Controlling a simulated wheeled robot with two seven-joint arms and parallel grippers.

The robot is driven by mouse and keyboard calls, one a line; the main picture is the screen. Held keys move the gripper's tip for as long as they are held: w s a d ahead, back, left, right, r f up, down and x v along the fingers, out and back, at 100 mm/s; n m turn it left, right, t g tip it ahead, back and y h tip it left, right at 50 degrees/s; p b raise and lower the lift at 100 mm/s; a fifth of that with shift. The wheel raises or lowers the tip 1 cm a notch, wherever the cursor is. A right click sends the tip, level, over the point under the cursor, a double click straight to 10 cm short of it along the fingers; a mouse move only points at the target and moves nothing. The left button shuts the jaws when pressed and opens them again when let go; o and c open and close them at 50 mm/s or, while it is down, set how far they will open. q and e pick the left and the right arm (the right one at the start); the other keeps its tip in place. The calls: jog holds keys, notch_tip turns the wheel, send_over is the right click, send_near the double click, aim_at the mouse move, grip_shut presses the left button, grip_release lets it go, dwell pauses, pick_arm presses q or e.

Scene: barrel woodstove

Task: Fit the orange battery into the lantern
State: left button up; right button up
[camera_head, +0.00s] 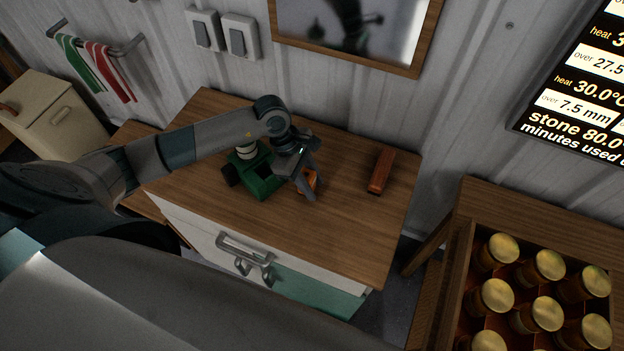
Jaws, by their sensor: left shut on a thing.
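The green lantern (262,187) stands on the wooden top of a cabinet, with a pale upper part and a dark opening in its green body. My left gripper (308,190) is shut on the orange battery (313,180), just right of the lantern. The fingers cover much of the battery. I cannot tell whether the battery touches the cabinet top or the lantern. My right gripper is not in view.
An orange-brown block (381,171) lies on the cabinet top (345,225) to the right. Bare wood lies between it and my gripper. A crate of gold-lidded jars (497,249) stands at lower right. A framed panel (416,70) hangs on the wall behind.

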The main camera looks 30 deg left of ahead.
pick_arm(q)
jog(key=shift+f, duration=0.1)
jog(key=shift+f, duration=0.1)
jog(key=o, duration=1.2)
jog(key=shift+c, duration=0.2)
jog(key=shift+r, duration=0.25)
jog(key=b+v, duration=0.6)
jog(key=v, duration=0.6)
jog(key=shift+o, duration=0.4)
